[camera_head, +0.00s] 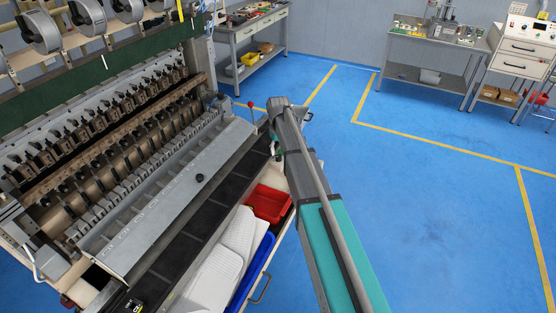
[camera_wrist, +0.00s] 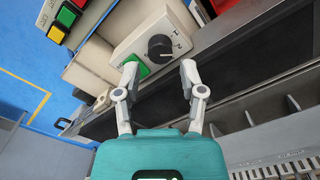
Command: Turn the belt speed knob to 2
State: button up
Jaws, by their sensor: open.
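The belt speed knob (camera_wrist: 160,47) is a round black knob on a pale control box (camera_wrist: 130,43), in the upper middle of the wrist view. A 1 and a 2 seem to be printed at its right; its exact setting is too small to read surely. A green button (camera_wrist: 143,70) sits below it on the same box. My gripper (camera_wrist: 160,69) is open and empty, its fingertips apart just below the knob in the picture, the left tip by the green button. I cannot tell whether anything touches. In the head view, my arm hides the knob.
A dark belt (camera_wrist: 235,76) runs beside the box, and also shows in the head view (camera_head: 172,243) along the winder's front. A red bin (camera_head: 268,203) and a blue bin (camera_head: 243,283) lie beside it. A button panel (camera_wrist: 66,17) is at upper left. Open blue floor (camera_head: 430,220) lies right.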

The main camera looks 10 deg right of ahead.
aim_at(279, 156)
jog(key=shift+f+b, duration=1.25)
jog(key=shift+f, duration=0.3)
grip_shut()
jog(key=shift+m, duration=0.7)
